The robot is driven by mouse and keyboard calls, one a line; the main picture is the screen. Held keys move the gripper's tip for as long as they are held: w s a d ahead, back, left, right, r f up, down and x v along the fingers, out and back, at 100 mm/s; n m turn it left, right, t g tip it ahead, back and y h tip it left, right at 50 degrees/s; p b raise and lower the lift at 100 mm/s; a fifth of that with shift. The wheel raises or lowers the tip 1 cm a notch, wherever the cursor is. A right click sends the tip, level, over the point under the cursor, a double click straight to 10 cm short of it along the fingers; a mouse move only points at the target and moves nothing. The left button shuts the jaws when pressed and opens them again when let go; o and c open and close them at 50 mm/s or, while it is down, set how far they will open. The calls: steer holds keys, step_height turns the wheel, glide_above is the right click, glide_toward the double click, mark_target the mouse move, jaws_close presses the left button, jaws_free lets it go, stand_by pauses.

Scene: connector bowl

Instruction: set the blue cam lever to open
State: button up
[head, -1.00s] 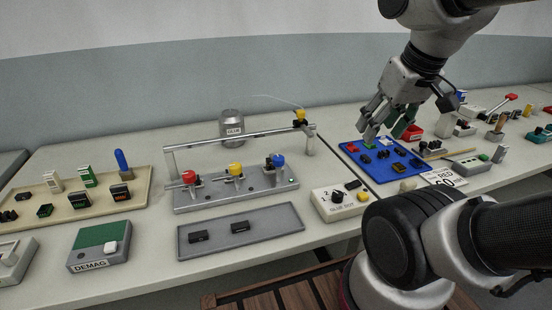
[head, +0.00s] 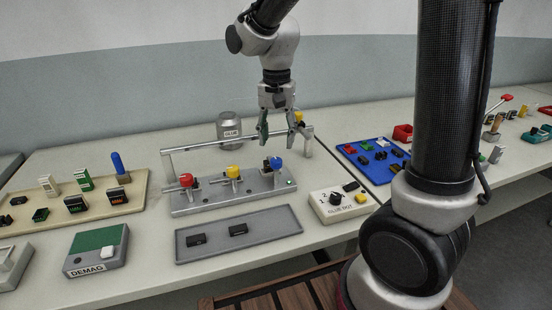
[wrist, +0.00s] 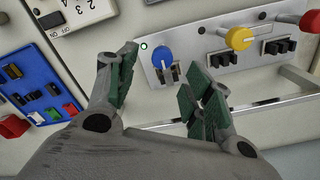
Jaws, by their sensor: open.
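The blue cam lever (head: 275,163) has a round blue knob and stands at the right end of a grey fixture plate (head: 240,199). In the wrist view the blue knob (wrist: 162,57) shows between my fingers but farther off, with a dark connector below it. My gripper (head: 279,139) is open and empty above the blue lever in the head view, fingers pointing down. In the wrist view its green-padded fingertips (wrist: 160,78) are spread on either side of the lever, apart from it. The exact height gap cannot be told.
A yellow lever (head: 233,172) and a red lever (head: 186,180) stand left of the blue one. A metal rail (head: 215,142) runs behind the fixture, near my fingers.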

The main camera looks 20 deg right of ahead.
mark_target(276, 159)
steer(key=shift+w+a+r+m, duration=0.1)
steer(key=shift+w+r+m, duration=0.1)
steer(key=shift+m, duration=0.5)
steer(key=shift+f+m, duration=0.25)
steer(key=shift+m, duration=0.35)
step_height(276, 159, down, 7)
steer(key=shift+f, duration=0.2)
steer(key=c, duration=1)
